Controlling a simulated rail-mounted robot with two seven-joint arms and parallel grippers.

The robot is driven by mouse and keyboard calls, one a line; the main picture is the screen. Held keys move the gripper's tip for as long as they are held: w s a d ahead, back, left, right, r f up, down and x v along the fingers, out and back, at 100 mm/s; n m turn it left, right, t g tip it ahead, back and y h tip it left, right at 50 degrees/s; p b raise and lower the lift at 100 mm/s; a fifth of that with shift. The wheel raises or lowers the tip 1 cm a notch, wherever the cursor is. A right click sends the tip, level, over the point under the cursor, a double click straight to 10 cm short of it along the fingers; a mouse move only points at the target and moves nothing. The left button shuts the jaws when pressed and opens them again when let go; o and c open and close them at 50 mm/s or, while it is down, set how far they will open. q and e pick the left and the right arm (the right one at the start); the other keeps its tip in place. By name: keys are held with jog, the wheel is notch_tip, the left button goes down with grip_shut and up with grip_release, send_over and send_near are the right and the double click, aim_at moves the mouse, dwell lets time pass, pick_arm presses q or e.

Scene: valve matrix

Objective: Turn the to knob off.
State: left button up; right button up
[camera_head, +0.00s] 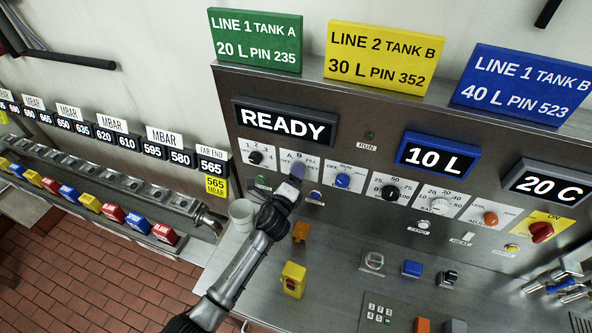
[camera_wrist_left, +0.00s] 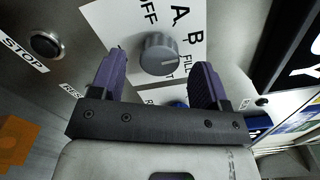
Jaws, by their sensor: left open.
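A round grey selector knob (camera_wrist_left: 157,54) sits on a white plate (camera_wrist_left: 105,18) marked OFF, A, B and FILL, partly covered. In the head view my left gripper (camera_head: 294,178) hides this knob; the top of its plate (camera_head: 301,157) shows. My left gripper also shows in the left wrist view (camera_wrist_left: 158,78). It is open, with one purple finger on each side of the knob. I see gaps between the fingers and the knob; it is not gripped. A light mark on the knob points toward the right side of its plate, but I cannot tell the exact label.
A white cup (camera_head: 242,213) stands left of my left arm. A black knob (camera_head: 255,157) and a blue knob (camera_head: 342,180) flank the plate. A STOP button (camera_wrist_left: 46,45) is close to the left finger. Yellow and orange blocks (camera_head: 294,279) lie on the counter below.

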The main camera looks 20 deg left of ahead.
pick_arm(q)
jog(key=shift+w, duration=1.4)
jog(key=shift+c, duration=0.5)
jog(key=c, duration=0.8)
